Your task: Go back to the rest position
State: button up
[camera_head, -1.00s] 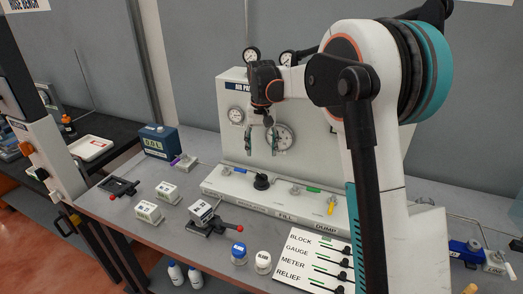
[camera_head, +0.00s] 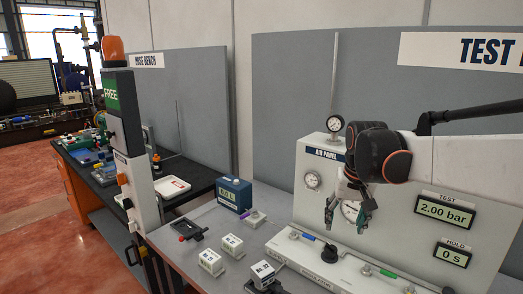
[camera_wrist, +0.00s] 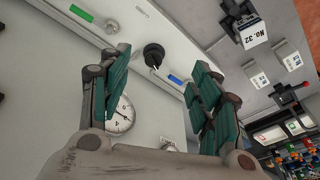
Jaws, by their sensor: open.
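My gripper (camera_head: 347,212) is open and empty in front of the white air panel (camera_head: 318,160). Its two teal-padded fingers point down in the head view and stand wide apart in the wrist view (camera_wrist: 160,95). A round pressure gauge (camera_head: 351,212) on the panel shows partly behind the fingers. A black knob (camera_head: 329,253) sits on the panel's lower ledge just below my gripper, apart from it. The knob also shows between the fingers in the wrist view (camera_wrist: 153,54).
The panel displays (camera_head: 445,211) read 2.00 bar and 0 S. A blue box (camera_head: 234,194), small white blocks (camera_head: 211,262) and a black fixture (camera_head: 190,230) stand on the grey bench. A post with a green FREE sign (camera_head: 112,92) rises at the bench's left end.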

jog(key=s+a+f+n+t, duration=0.1)
jog(key=s+f+t, duration=0.1)
jog(key=s, duration=0.9)
jog(key=s+a+f+n+t+b, duration=0.1)
jog(key=s+f+t, duration=0.1)
jog(key=s, duration=1)
jog(key=shift+s+f+t, duration=0.3)
jog(key=shift+f+t, duration=0.1)
jog(key=shift+f, duration=0.4)
dwell(4.9)
